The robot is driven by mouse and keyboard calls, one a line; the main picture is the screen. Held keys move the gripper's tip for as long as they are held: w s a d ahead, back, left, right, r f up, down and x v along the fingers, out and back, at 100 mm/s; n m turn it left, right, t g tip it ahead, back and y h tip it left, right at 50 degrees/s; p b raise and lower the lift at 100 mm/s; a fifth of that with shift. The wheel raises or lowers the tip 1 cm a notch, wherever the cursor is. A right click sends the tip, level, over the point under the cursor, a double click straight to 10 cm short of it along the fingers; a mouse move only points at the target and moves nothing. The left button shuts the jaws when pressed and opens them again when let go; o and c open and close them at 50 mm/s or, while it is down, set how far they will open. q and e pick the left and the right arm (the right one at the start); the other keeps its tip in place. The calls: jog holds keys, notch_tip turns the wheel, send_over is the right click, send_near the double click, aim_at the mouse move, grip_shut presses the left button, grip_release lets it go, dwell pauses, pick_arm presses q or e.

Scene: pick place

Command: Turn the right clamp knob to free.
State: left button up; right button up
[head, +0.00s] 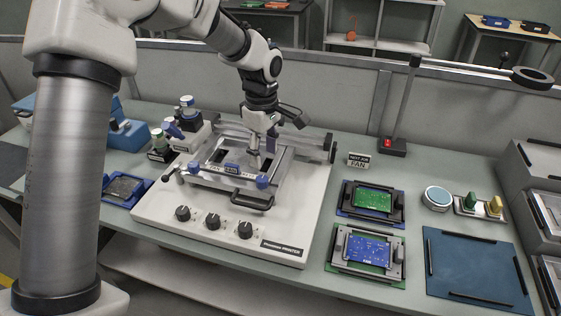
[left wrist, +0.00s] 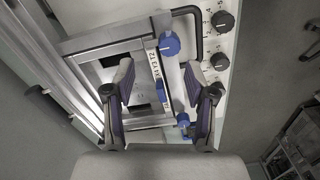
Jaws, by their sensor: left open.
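The right clamp knob (head: 262,182) is blue and sits at the front right of the stencil frame (head: 283,168) on the white printer. In the left wrist view the right clamp knob (left wrist: 170,43) shows near the top, beyond the fingertips and apart from them. The left clamp knob (head: 194,167), also blue, sits at the frame's front left; it shows low in the left wrist view (left wrist: 183,120). My left gripper (head: 254,158) points down over the frame, behind the right knob. Its fingers (left wrist: 158,80) are spread and empty. My right gripper is not in view.
A black handle (head: 252,201) and several black dials (head: 213,221) are on the printer's front. A green board (head: 373,199) and a blue board (head: 370,248) lie in holders to the right. Bottles (head: 187,107) stand behind left. A blue mat (head: 478,270) lies bare at right.

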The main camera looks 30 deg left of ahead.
aim_at(262, 179)
pick_arm(q)
jog(key=shift+w, duration=0.2)
jog(key=s+f, duration=0.3)
jog(key=f, duration=0.1)
jog(key=w+f, duration=0.1)
jog(key=f, duration=0.2)
jog(key=shift+w+p, duration=0.25)
jog(key=shift+p, duration=0.1)
jog(key=shift+s+r, duration=0.15)
jog(key=shift+s, duration=0.1)
jog(key=shift+s+r, duration=0.1)
jog(key=shift+c, duration=1.4)
grip_shut()
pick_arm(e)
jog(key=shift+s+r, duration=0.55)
